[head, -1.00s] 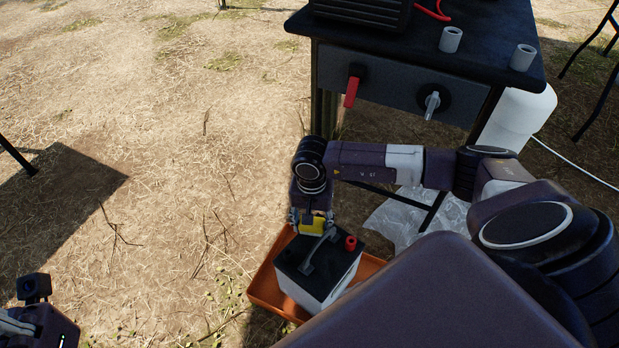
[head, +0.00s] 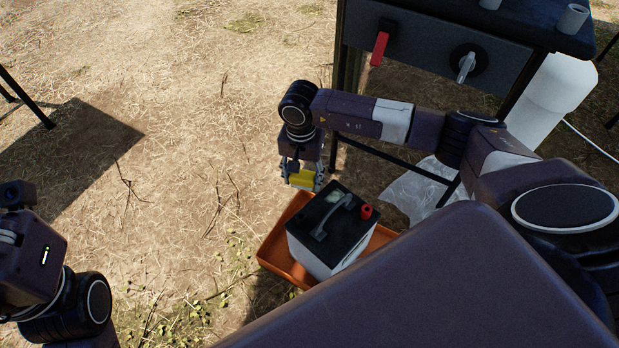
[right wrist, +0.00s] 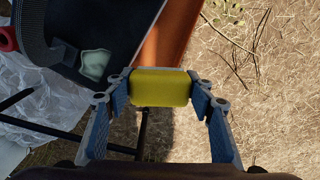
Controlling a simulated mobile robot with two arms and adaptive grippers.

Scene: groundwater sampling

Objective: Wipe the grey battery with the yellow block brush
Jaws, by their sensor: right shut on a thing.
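The grey battery (head: 318,248) has a pale body, a black top, a strap handle and a red terminal cap. It stands upright in an orange tray (head: 272,258). A small pale patch shows on its top near the far edge. My right gripper (head: 302,181) is shut on the yellow block brush (head: 303,177) and holds it beyond the battery's far left edge, apart from the top. In the right wrist view the yellow brush (right wrist: 161,87) sits between both fingertips, with the battery's black top (right wrist: 105,25) at upper left. My left arm shows at the left edge; its jaws are out of frame.
A dark table (head: 440,55) with a red handle (head: 379,48) and a grey tap stands behind my right arm. Dry ground left of the tray is open.

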